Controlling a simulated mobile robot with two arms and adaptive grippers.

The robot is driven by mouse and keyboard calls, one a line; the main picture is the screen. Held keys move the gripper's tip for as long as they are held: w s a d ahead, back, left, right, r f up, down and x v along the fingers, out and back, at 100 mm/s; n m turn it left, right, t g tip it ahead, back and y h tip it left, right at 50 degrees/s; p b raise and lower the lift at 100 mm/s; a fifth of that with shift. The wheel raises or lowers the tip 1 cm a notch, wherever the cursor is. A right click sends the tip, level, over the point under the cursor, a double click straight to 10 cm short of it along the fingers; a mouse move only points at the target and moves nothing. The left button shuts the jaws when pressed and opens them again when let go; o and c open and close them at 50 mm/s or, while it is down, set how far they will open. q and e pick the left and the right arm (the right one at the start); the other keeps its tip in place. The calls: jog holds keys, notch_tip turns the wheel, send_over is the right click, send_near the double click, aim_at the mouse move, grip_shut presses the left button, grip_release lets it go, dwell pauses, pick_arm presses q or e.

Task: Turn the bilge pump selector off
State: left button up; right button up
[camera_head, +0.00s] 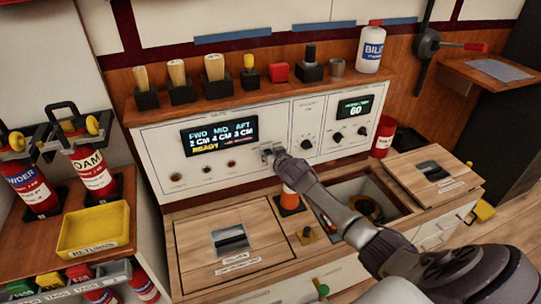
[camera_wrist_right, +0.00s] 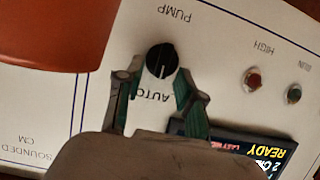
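The pump selector is a round black knob (camera_wrist_right: 161,60) on a white panel (camera_head: 160,148), with the words PUMP and AUTO beside it in the right wrist view, which is upside down. Its pale pointer line points down in that view, roughly toward AUTO. No OFF label is visible. My right gripper (camera_wrist_right: 160,95) is open, with its two fingers spread apart just short of the knob; contact cannot be told. In the head view my right gripper (camera_head: 271,153) is at the panel and covers the selector. My left gripper is in neither view.
Left of the selector, a display (camera_head: 219,136) reads READY. Two smaller knobs (camera_head: 337,137) and another display (camera_head: 355,107) are to the right. An orange cone-like object (camera_head: 289,197) stands below my right wrist. An open hatch (camera_head: 335,190) lies beside the forearm.

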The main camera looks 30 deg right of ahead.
grip_shut()
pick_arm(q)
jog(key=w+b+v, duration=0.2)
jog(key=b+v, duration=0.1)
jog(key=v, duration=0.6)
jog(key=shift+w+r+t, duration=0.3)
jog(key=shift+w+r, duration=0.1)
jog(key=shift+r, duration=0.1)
pick_arm(e)
jog(key=shift+w+a+f+n+h, duration=0.1)
jog(key=shift+a+n+h, duration=0.15)
jog(key=shift+n+h, duration=0.65)
jog(key=shift+s+a+f+n+h, duration=0.2)
jog(key=shift+n+h, duration=0.35)
jog(key=shift+n, duration=0.6)
jog(key=shift+w+a+f+n+h, duration=0.1)
jog(key=shift+w+a+n+h, duration=0.15)
jog(key=shift+n+h, duration=0.65)
